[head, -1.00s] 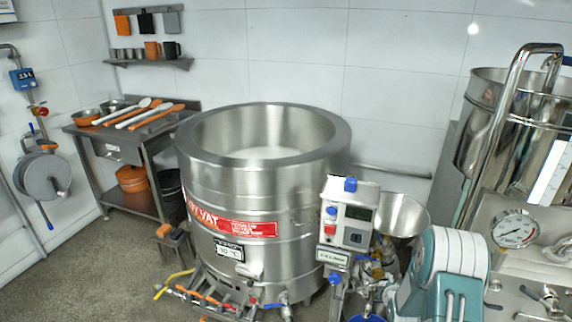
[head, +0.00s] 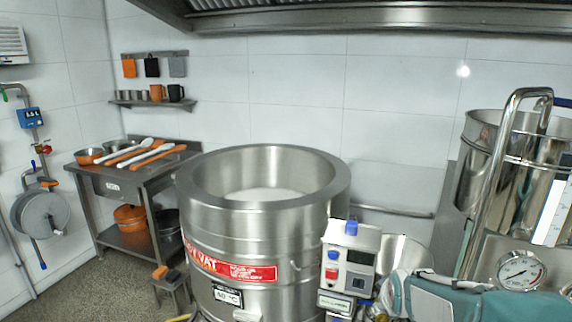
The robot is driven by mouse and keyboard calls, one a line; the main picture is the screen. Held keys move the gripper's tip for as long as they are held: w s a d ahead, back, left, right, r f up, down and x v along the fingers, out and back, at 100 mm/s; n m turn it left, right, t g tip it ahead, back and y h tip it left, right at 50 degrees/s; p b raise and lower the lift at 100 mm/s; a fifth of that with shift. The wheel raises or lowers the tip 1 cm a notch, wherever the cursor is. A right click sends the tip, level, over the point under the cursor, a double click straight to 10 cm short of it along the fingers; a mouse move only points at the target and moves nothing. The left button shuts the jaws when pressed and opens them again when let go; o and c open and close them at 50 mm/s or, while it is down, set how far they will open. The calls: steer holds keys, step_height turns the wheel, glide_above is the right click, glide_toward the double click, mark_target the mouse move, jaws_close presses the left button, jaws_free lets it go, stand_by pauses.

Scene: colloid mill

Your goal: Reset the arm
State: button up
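My gripper does not show in the head view, and no fingertips can be made out. A teal form (head: 445,298) with white and a small orange part fills the bottom right, cut off by the lower edge. I cannot tell whether it is part of a machine or of my arm. The large round steel vat (head: 262,215) stands in the middle, with a pale filling inside and a red label. A white control box (head: 350,258) with blue and red buttons is in front of it on the right.
A steel side table (head: 150,172) with utensils and pans stands back left. A wall shelf (head: 152,102) holds mugs. A hose reel (head: 42,213) hangs at far left. A steel tank (head: 495,140) and gauge (head: 520,270) are at right. An extractor hood (head: 380,18) spans the top.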

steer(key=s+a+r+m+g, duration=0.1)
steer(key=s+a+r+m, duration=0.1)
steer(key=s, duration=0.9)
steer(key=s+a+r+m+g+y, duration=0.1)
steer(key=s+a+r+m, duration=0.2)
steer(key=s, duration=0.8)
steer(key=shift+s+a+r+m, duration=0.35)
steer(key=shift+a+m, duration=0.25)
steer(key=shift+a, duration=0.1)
